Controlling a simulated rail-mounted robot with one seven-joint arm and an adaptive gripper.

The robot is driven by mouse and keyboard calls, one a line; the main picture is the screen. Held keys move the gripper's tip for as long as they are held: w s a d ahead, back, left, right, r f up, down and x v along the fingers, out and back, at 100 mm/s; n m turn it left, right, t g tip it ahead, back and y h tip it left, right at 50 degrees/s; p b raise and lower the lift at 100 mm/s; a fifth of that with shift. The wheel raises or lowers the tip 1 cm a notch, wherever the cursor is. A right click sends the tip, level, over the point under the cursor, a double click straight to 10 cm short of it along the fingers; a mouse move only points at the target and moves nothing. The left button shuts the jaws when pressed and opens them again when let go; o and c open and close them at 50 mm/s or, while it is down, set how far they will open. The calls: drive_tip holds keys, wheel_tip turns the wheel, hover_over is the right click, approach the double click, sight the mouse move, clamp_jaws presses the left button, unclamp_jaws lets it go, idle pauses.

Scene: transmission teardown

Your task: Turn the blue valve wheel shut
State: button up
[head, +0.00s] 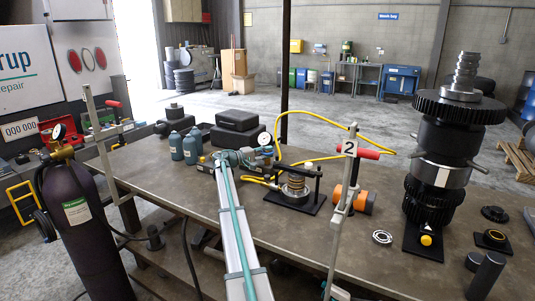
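My arm reaches from the bottom middle of the head view over the bench. Its far end is a small blue-grey cluster beside a white-faced pressure gauge (264,138). My gripper (250,157) seems to be in that cluster, but its fingers are too small to make out. I cannot pick out the blue valve wheel with certainty. It may be within or behind the cluster, and I cannot tell whether my gripper touches it. A black press fixture (300,199) with a coil spring stands just right of it, and a yellow hose (335,124) loops above.
The workbench (170,181) holds a tall gear stack (446,150) at right and an upright bar clamp (341,215) with a red handle nearer the middle. Small blue bottles (176,147) and black cases (236,120) stand behind my arm's end. A dark gas cylinder (82,235) stands at left.

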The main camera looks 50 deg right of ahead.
drive_tip(key=v, duration=1.1)
drive_tip(key=shift+a, duration=0.35)
drive_tip(key=shift+w, duration=0.15)
